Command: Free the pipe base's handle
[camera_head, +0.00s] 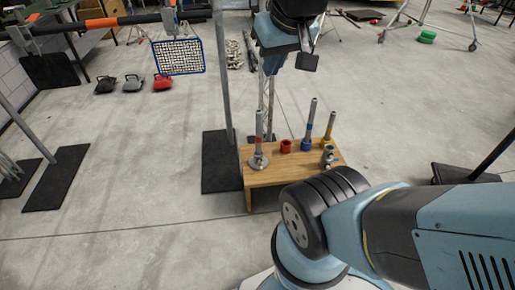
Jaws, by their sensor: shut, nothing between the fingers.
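The pipe base seems to be the grey metal piece (258,160) at the left end of a small wooden bench, a round foot with an upright tube. A small red mark shows on the tube. I cannot make out its handle as a separate part at this size. My gripper (306,62) hangs at the top middle of the head view, above and beyond the bench in the picture. It is shut and empty, apart from the pipe base. Its fingertips are small and dark, and part of it is cut off by the top edge.
The wooden bench (276,176) also holds a red collar (286,146), a blue-banded tube (308,130), a yellow-banded tube (328,130) and a small metal fitting (327,156). A grey post (224,75) on a black plate (220,165) stands close left.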

